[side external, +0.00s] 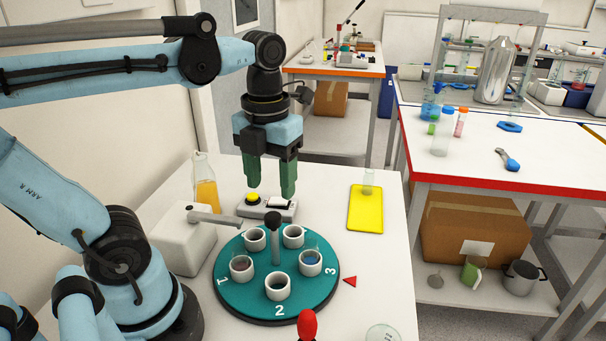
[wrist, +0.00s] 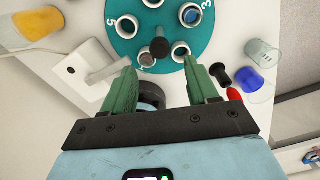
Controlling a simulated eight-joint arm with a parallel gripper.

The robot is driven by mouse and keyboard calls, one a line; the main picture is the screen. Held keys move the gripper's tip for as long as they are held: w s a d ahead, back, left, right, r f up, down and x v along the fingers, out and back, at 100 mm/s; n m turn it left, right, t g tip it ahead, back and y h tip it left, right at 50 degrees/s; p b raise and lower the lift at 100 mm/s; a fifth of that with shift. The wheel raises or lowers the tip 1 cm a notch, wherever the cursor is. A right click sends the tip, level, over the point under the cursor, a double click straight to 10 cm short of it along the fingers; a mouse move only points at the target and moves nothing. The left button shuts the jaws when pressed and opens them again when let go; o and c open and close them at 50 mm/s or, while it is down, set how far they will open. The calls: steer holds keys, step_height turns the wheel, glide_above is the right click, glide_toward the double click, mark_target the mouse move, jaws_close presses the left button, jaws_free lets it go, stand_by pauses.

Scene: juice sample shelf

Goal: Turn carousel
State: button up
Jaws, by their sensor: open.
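The carousel (side external: 255,300) is a round teal disc on the white table, with white cup holders around its rim and a dark post with a round knob (side external: 275,218) at its middle. The numbers 1, 2 and 3 show at left, front and right; the 3 lies near a red triangle (side external: 350,281) on the table. A clear glass with blue content stands in the right holder. My gripper (side external: 269,190) hangs above the table behind the disc, its green fingers pointing down, open and empty. In the wrist view, the carousel (wrist: 160,22) lies beyond my fingertips (wrist: 160,72).
A white box (side external: 180,245) with a grey lever reaches toward the disc from the left. An orange juice bottle (side external: 206,190) stands behind it. A box with a yellow button (side external: 253,197) sits below my gripper. A yellow tray (side external: 365,215) lies at right; a red-topped object (side external: 307,323) stands in front.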

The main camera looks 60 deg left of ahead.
steer(key=shift+r, duration=2.85)
